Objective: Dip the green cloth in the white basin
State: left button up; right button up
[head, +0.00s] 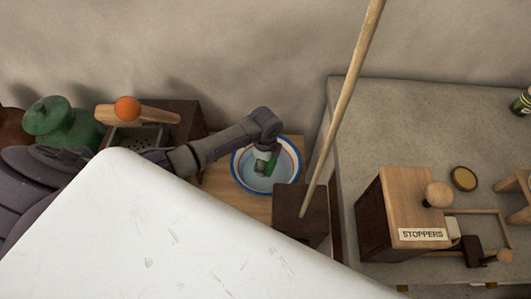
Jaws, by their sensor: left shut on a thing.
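The white basin (239,174) with a blue rim stands on a wooden surface in the middle of the head view. My left arm comes in from the left and bends down over it. My left gripper (264,165) is over the inside of the basin, shut on the green cloth (272,161). Only a small part of the cloth shows beside the gripper. I cannot tell how deep the cloth sits in the basin. My right gripper is not in view.
A dark wooden block (300,214) with a long pole (340,105) stands just right of the basin. A grey counter (420,130) holds a box labelled STOPPERS (398,205). A green jar (70,125) and a grater-like box (140,135) are left. A white panel covers the foreground.

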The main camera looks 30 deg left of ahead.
pick_arm(q)
notch_tip(320, 180, down, 3)
jog(key=b, duration=0.3)
jog(key=shift+f, duration=0.2)
jog(key=b, duration=0.4)
send_over(265, 183)
jog(key=shift+w+f, duration=0.2)
jog(key=shift+f, duration=2.75)
jog(key=shift+f+b, duration=0.3)
jog(key=shift+f, duration=0.35)
jog(key=shift+f+b, duration=0.35)
jog(key=shift+f, duration=0.25)
jog(key=shift+s, duration=0.1)
